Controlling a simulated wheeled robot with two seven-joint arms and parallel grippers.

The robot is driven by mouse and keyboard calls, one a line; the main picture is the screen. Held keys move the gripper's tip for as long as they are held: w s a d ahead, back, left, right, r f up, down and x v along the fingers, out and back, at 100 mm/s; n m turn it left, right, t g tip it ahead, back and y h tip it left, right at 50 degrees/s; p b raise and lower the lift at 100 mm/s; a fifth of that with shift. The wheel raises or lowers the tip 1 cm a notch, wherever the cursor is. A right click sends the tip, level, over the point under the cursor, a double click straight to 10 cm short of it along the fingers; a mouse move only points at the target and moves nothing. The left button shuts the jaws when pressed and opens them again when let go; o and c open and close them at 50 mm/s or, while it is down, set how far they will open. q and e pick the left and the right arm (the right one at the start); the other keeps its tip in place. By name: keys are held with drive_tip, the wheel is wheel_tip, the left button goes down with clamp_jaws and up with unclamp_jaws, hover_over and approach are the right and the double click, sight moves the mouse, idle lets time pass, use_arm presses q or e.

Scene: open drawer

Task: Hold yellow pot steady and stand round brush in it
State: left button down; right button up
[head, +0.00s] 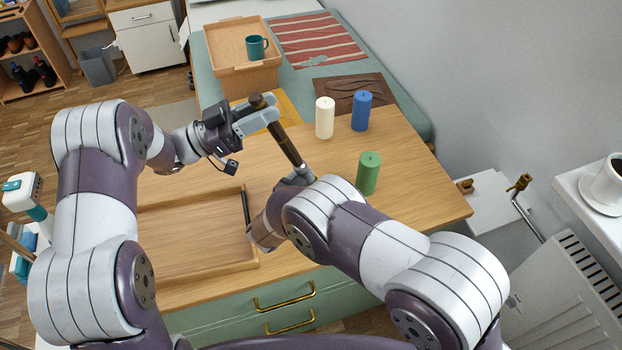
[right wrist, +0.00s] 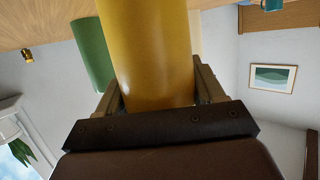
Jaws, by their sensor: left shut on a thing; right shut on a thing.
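My left gripper (head: 258,118) is shut on a long dark brown rod, which appears to be the round brush (head: 286,147). The brush is tilted, its upper end above the fingers and its lower end slanting down to the right, close to my right arm. In the right wrist view, my right gripper (right wrist: 158,88) is shut on a smooth yellow cylinder, the yellow pot (right wrist: 150,45), with a finger on each side. In the head view the pot is not clearly seen; my right arm seems to hide it. I cannot tell whether the brush touches it.
A green candle (head: 368,173), a white candle (head: 324,118) and a blue candle (head: 361,111) stand on the wooden top (head: 425,190), right of the brush. A shallow wooden tray (head: 150,206) lies at left. A teal mug (head: 257,47) stands on a wooden box behind.

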use_arm(q)
drive_tip(key=shift+f, duration=1.2)
drive_tip(key=c, duration=1.3)
unclamp_jaws()
drive_tip(key=shift+f, duration=0.2)
drive_tip(key=o, duration=0.5)
drive_tip(key=shift+o, duration=0.2)
drive_tip(key=v, duration=1.2)
use_arm(e)
drive_tip(key=o, duration=1.2)
drive_tip(key=shift+c, duration=0.2)
